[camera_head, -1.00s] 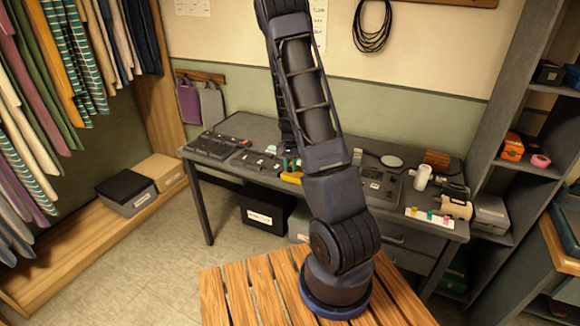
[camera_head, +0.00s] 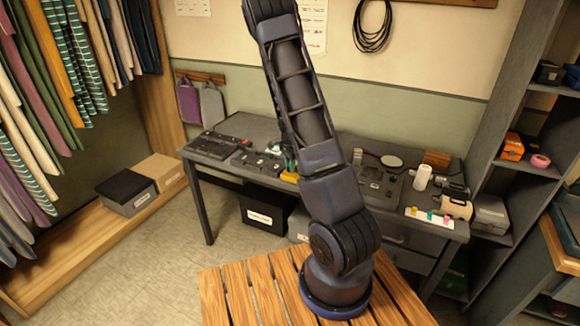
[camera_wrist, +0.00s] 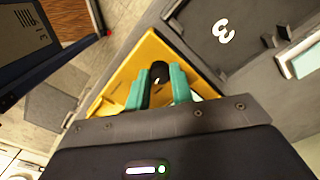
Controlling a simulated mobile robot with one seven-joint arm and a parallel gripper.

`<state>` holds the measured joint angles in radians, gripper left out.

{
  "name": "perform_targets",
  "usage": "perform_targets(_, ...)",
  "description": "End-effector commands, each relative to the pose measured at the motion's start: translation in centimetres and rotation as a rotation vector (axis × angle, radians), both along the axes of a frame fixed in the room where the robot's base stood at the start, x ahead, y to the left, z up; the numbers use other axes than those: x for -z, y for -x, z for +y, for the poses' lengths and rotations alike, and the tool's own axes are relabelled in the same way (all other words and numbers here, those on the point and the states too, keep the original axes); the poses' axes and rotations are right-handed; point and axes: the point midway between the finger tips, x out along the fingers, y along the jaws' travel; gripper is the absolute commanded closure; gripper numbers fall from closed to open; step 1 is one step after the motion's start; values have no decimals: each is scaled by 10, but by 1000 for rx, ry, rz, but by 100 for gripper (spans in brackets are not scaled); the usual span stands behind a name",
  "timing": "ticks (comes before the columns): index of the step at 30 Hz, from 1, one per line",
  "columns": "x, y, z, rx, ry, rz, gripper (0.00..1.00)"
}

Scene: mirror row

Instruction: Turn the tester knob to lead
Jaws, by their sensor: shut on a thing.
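The yellow tester (camera_wrist: 135,68) lies between my finger tips and the dark panels in the wrist view. Its black knob (camera_wrist: 159,71) stands between my two teal fingers. My gripper (camera_wrist: 160,80) is shut on the knob, one finger on each side. A small pale mark shows on the knob, but I cannot read which label it points to. In the head view, a yellow part of the tester (camera_head: 289,177) shows on the grey bench, beside my arm. My arm hides much of that area there.
The grey bench (camera_head: 240,126) carries dark panels on both sides of the tester. A dark panel marked 3 (camera_wrist: 215,45) is close on the right in the wrist view. A white cylinder (camera_head: 423,177) stands further right.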

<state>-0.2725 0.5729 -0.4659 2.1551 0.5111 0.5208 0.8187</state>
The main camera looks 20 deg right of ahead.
Motion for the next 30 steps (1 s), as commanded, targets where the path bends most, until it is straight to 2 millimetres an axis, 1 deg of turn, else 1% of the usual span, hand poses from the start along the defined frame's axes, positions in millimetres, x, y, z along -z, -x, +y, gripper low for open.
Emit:
perform_targets(3, 0, 0, 0, 57, 0, -1, 100)
perform_targets(9, 0, -1, 0, 117, 1, -1, 100)
perform_targets(25, 0, -1, 0, 139, 0, -2, 100)
perform_targets(26, 0, -1, 0, 139, 0, -2, 73)
perform_targets(28, 0, -1, 0, 139, 0, -1, 59)
perform_targets(29, 0, -1, 0, 139, 0, -1, 55)
perform_targets(30, 0, -1, 0, 139, 0, -1, 55)
